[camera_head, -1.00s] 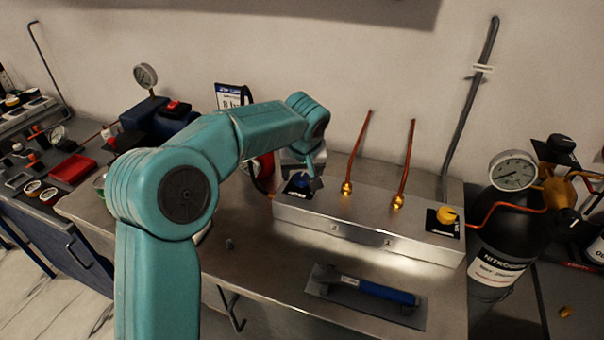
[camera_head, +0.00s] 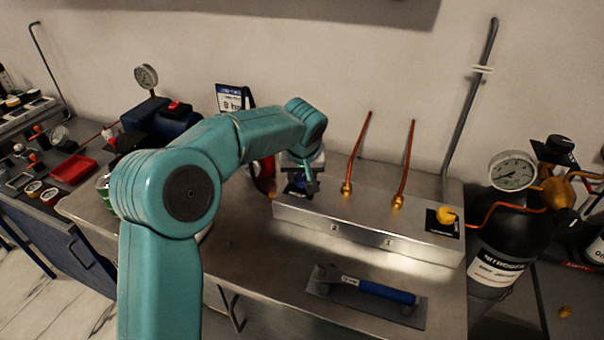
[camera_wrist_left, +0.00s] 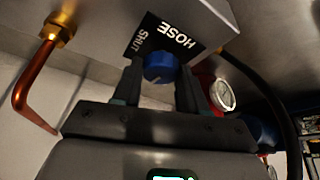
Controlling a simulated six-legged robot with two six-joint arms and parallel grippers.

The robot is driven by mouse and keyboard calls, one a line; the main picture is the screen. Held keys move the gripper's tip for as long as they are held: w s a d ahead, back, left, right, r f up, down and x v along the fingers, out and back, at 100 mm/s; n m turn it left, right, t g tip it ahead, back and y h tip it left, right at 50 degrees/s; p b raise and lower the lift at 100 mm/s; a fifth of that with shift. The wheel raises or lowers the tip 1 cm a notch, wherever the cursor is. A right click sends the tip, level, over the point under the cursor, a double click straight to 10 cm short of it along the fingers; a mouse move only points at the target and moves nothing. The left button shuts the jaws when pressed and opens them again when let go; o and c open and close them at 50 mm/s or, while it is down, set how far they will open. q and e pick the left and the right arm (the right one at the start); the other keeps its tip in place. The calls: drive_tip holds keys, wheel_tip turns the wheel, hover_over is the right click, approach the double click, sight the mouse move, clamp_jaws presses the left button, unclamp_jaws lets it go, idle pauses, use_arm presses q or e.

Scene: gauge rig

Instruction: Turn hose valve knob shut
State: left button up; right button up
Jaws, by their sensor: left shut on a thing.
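The blue hose valve knob (camera_wrist_left: 160,67) sits on the metal manifold box (camera_head: 360,232), beside a black label (camera_wrist_left: 168,38) reading HOSE and SHUT. My left gripper (camera_wrist_left: 159,84) is shut on the knob, with one dark finger on each side of it in the left wrist view. In the head view my left gripper (camera_head: 302,186) is at the left end of the box, and its fingers mostly cover the knob. My right gripper does not show.
Two copper pipes (camera_head: 404,165) rise from the box. A yellow knob (camera_head: 446,215) sits at its right end. A black nitrogen cylinder (camera_head: 495,250) with a gauge (camera_head: 512,171) stands at right.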

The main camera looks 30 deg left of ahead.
use_arm(q)
drive_tip(key=m, duration=0.2)
drive_tip(key=m+h+p, duration=0.1)
drive_tip(key=shift+a+r+m+t, duration=0.2)
drive_tip(key=shift+m+t, duration=0.1)
drive_tip(key=shift+m, duration=0.1)
drive_tip(key=m+h+p, duration=0.1)
drive_tip(key=m, duration=0.1)
drive_tip(key=m+h+p, duration=0.1)
drive_tip(key=m+p, duration=0.1)
drive_tip(key=m, duration=0.1)
drive_tip(key=shift+a+h, duration=0.1)
drive_tip(key=shift+h, duration=0.2)
drive_tip(key=m, duration=0.2)
drive_tip(key=m+h+p, duration=0.1)
drive_tip(key=m, duration=0.1)
drive_tip(key=shift+a+m+h, duration=0.1)
drive_tip(key=shift+m+h, duration=0.2)
drive_tip(key=shift+m, duration=0.1)
drive_tip(key=shift+w+f+m+g+h+p, duration=0.1)
drive_tip(key=shift+m+g+h+p, duration=0.5)
drive_tip(key=shift+m, duration=1.1)
drive_tip(key=o, duration=1.1)
drive_tip(key=shift+c, duration=0.2)
